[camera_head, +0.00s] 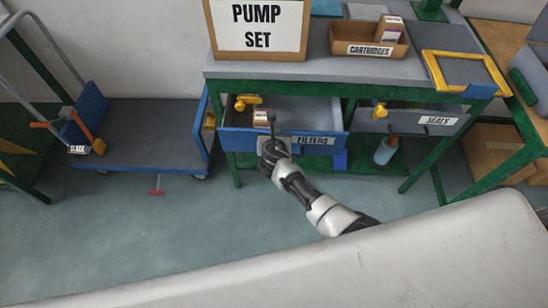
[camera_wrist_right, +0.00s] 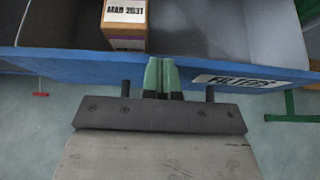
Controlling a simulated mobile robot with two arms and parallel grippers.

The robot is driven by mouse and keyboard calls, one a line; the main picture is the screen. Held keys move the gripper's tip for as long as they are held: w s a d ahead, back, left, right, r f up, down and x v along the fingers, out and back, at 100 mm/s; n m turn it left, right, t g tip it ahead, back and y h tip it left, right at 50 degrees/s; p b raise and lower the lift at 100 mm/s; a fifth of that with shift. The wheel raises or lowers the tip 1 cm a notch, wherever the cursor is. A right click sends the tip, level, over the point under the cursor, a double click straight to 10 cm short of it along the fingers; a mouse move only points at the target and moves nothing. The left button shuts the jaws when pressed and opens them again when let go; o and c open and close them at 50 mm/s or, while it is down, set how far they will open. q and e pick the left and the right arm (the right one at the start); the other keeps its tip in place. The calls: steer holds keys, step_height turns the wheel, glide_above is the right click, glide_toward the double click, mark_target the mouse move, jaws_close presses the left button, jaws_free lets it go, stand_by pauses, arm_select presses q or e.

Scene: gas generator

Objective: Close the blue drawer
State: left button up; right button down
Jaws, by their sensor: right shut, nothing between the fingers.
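The blue drawer (camera_head: 235,143), labelled FILTERS, is pulled out from under the grey bench top, and its inside shows from above. A small box (camera_head: 260,118) sits inside it, also visible in the right wrist view (camera_wrist_right: 124,22). My right gripper (camera_head: 271,126) is at the middle of the drawer's front edge. In the right wrist view its green fingertips (camera_wrist_right: 162,74) are together with nothing between them. They overlap the blue front panel (camera_wrist_right: 100,67), left of the label; I cannot tell whether they touch it. My left gripper is not in view.
A grey SEATS drawer (camera_head: 420,124) is to the right. The bench top (camera_head: 340,66) above carries a PUMP SET sign (camera_head: 258,28), a CARTRIDGES tray (camera_head: 360,49) and a yellow frame (camera_head: 432,70). A blue cart (camera_head: 140,128) stands at left. The floor in front is mostly clear.

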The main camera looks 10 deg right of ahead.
steer(key=w+d+b, duration=0.3)
steer(key=w+b, duration=0.1)
steer(key=w, duration=0.6)
steer(key=shift+w, duration=0.3)
steer(key=shift+d, duration=0.1)
steer(key=shift+r, duration=0.1)
